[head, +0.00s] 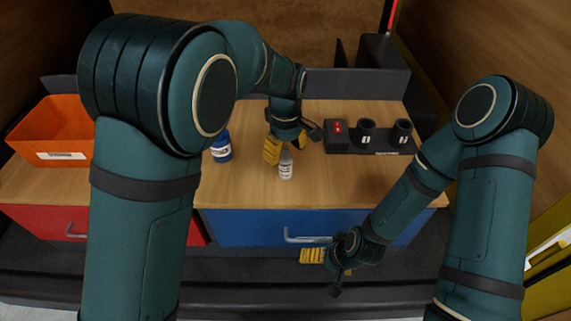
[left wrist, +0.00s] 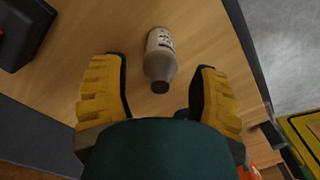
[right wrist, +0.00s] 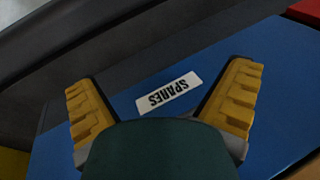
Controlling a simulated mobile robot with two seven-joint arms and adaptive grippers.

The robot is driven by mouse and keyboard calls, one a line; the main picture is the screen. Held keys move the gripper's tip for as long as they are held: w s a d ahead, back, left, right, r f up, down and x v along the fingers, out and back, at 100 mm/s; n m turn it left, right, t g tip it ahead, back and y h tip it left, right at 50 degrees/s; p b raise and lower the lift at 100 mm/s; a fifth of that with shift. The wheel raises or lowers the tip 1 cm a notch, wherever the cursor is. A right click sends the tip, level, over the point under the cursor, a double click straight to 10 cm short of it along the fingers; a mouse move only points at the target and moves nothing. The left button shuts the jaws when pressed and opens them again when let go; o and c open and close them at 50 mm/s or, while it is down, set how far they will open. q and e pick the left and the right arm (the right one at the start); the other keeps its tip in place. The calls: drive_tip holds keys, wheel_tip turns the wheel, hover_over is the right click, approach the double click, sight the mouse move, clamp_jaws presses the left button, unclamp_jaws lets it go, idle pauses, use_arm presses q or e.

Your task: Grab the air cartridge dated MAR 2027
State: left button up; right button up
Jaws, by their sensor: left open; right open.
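A small whitish bottle-shaped cartridge (head: 286,166) stands on the wooden bench top. Its printed label is too small to read, so I cannot tell its date. My left gripper (head: 286,146) is open and empty just behind and above it. In the left wrist view the cartridge (left wrist: 159,52) lies between the lines of the two yellow fingers, slightly ahead of them. A blue bottle with a white label (head: 221,148) stands to its left, its date also unreadable. My right gripper (head: 325,270) is open and empty in front of the blue drawer.
An orange bin (head: 50,132) stands at the bench's left. A black fixture with two round holders (head: 384,137) and a red-lit box (head: 338,132) is at the right. The blue drawer (head: 265,226) is shut; its label reads SPARES (right wrist: 168,92). A red drawer (head: 40,222) is beside it.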

use_arm(q)
clamp_jaws()
drive_tip(key=shift+s, duration=0.1)
wheel_tip(320, 180, up, 10)
drive_tip(key=shift+r+p, duration=0.1)
drive_tip(key=shift+p, duration=0.7)
